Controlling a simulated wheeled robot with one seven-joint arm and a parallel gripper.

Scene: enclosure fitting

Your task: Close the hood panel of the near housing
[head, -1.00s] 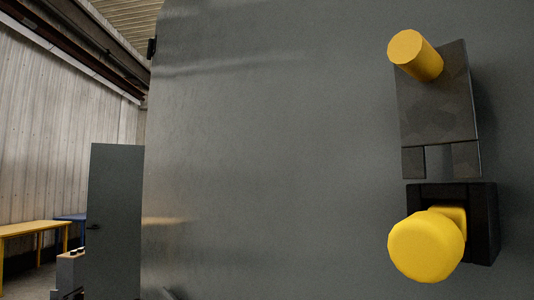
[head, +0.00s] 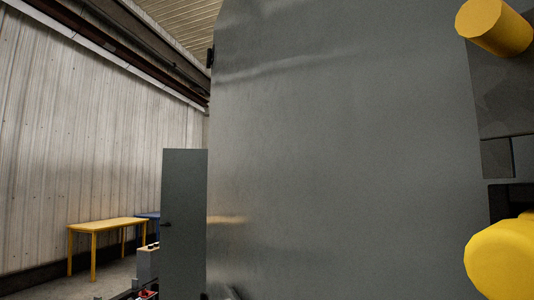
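A large flat grey metal surface (head: 345,160) fills the middle and right of the head view, very close. It looks like part of the near housing, but I cannot tell whether it is the hood panel or a wall. Whether the panel is open cannot be told. My gripper is not in view.
A low grey box (head: 148,263) is near the upright panel. Some floor shows at lower left.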

